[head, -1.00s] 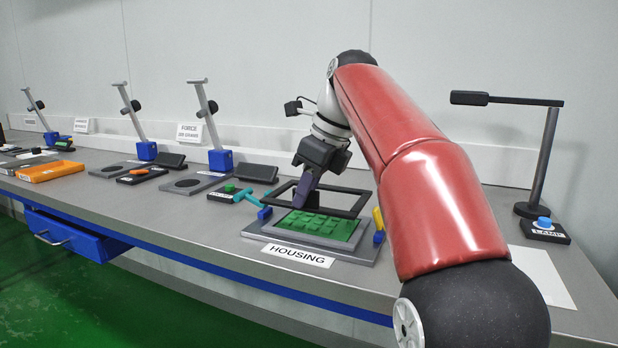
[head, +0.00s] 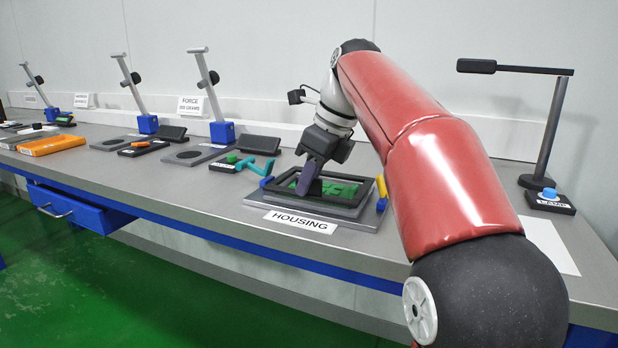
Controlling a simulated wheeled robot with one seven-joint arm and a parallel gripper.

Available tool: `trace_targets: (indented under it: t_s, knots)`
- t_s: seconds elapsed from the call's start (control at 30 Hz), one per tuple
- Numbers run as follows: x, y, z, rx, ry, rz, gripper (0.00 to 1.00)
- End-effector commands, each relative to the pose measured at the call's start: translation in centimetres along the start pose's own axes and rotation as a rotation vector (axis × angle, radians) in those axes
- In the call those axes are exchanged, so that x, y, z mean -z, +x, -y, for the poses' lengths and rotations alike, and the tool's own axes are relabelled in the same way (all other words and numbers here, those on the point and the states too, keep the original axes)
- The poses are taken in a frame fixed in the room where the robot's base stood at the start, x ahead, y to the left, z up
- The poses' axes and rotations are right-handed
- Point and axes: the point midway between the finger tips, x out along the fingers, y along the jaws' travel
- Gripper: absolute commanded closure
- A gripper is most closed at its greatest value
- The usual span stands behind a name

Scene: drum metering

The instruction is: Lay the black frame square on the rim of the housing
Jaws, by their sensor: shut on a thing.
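The housing (head: 268,216) is a grey base with a green inside (head: 336,190), on the bench behind the label HOUSING. The black frame (head: 291,208) lies around the green part, at the housing's rim, and looks about lined up with it. Whether it touches the rim all round cannot be told. My gripper (head: 305,190) is shut on the frame at its left part, pointing down.
A teal handle with a blue end (head: 258,170) is close at the housing's left. A yellow and blue piece (head: 382,192) is at its right. A lamp (head: 540,140) with a blue button stands farther right. Stands, dark plates and an orange tray (head: 52,146) line the left bench.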

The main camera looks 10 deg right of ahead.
Motion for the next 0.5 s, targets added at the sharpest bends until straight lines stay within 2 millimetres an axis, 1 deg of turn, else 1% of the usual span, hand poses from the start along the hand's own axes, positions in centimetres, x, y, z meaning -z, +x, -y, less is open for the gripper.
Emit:
trace_targets:
  t_s: [0.5]
  knots:
    - [0.39,0.98,-0.02,0.001,-0.001,0.001,1.00]
